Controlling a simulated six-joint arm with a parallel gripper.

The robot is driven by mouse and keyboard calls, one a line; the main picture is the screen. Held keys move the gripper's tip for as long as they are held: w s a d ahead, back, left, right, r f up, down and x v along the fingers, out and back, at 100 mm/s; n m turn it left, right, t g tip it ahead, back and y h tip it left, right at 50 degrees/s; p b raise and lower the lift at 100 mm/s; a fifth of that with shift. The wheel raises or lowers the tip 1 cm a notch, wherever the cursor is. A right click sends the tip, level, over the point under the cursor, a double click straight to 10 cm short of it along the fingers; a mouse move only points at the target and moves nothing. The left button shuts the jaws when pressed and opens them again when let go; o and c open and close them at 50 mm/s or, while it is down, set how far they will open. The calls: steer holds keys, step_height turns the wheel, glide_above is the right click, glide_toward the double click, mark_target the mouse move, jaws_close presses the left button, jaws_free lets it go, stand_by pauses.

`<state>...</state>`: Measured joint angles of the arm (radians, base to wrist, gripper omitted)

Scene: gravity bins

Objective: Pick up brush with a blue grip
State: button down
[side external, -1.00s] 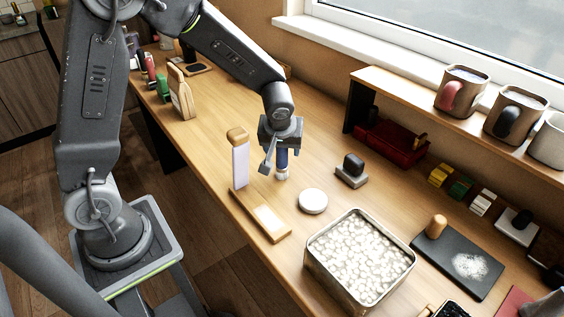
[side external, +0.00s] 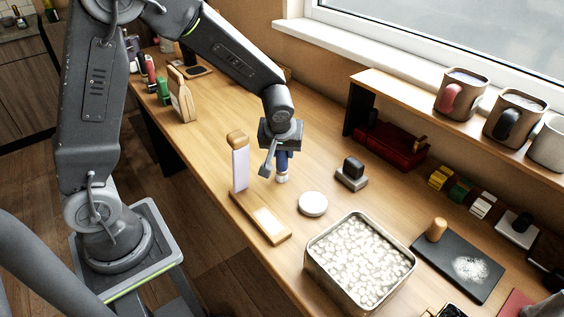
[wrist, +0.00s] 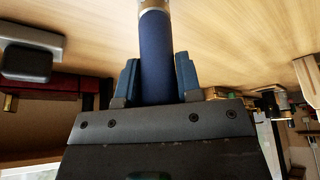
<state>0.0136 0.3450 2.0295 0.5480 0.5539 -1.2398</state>
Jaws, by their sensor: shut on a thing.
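The brush with a blue grip (wrist: 155,60) stands between the two fingers of my gripper (wrist: 157,82) in the wrist view. The fingers are shut on its blue grip from both sides. In the side external view my gripper (side external: 280,155) is over the middle of the bench, with the brush (side external: 282,174) pointing down below it. The brush's pale lower end is visible. Its tip is close to the bench top, and I cannot tell whether it touches.
A wooden stand with a white upright panel (side external: 240,170) is just left of my gripper. A white round disc (side external: 312,203) and a grey block with a black knob (side external: 352,172) lie to the right. A metal bin of white pebbles (side external: 312,258) stands in front.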

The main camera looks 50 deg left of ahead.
steer(key=shift+r, duration=0.1)
step_height(320, 180, up, 10)
steer(key=shift+f, duration=0.1)
steer(key=c, duration=1.3)
jaws_free()
jaws_close()
